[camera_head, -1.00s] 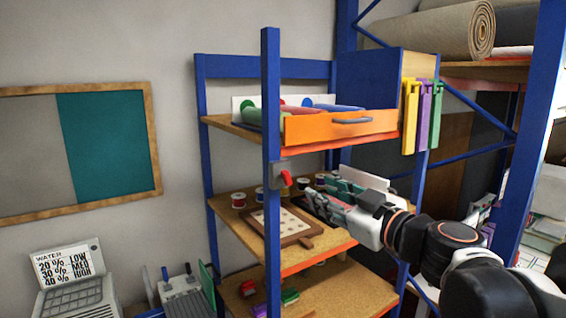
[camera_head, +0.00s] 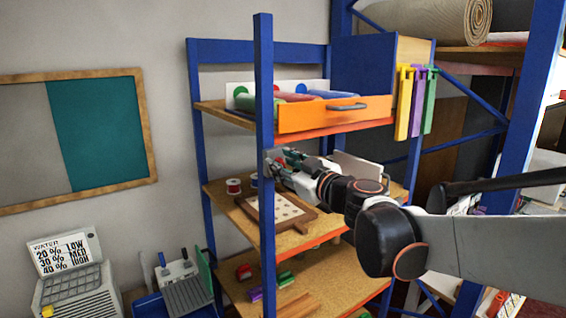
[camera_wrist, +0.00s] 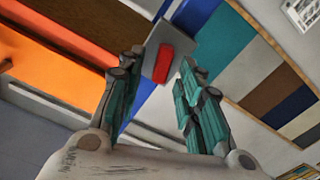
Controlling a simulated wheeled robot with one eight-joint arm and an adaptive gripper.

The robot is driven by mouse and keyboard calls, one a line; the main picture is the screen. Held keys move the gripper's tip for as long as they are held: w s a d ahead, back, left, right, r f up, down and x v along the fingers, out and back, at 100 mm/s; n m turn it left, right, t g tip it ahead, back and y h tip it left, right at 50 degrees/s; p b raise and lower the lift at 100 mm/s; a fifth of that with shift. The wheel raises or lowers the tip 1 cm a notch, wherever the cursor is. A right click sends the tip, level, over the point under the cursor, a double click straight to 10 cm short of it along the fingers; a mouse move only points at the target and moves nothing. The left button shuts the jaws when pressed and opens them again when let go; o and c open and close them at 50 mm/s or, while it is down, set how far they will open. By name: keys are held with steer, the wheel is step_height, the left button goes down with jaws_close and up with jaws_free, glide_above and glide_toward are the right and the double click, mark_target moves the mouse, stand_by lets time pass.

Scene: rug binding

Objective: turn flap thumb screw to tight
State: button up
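The red thumb screw (camera_wrist: 163,63) shows in the wrist view as a red bar on a grey plate (camera_wrist: 178,58), which is mounted on the blue post. My gripper (camera_wrist: 162,68) is open, with its teal-padded fingers spread to either side of the red screw. I cannot tell whether they touch it.
The orange drawer (camera_head: 310,118) is just above my gripper. A shelf below holds a wooden board with dots (camera_head: 275,210) and thread spools (camera_head: 233,186). Yellow, purple and green clamps (camera_head: 403,105) hang at the right side of the rack.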

steer(key=shift+w+a, duration=0.15)
steer(key=shift+w, duration=0.1)
steer(key=shift+c, duration=0.5)
jaws_close()
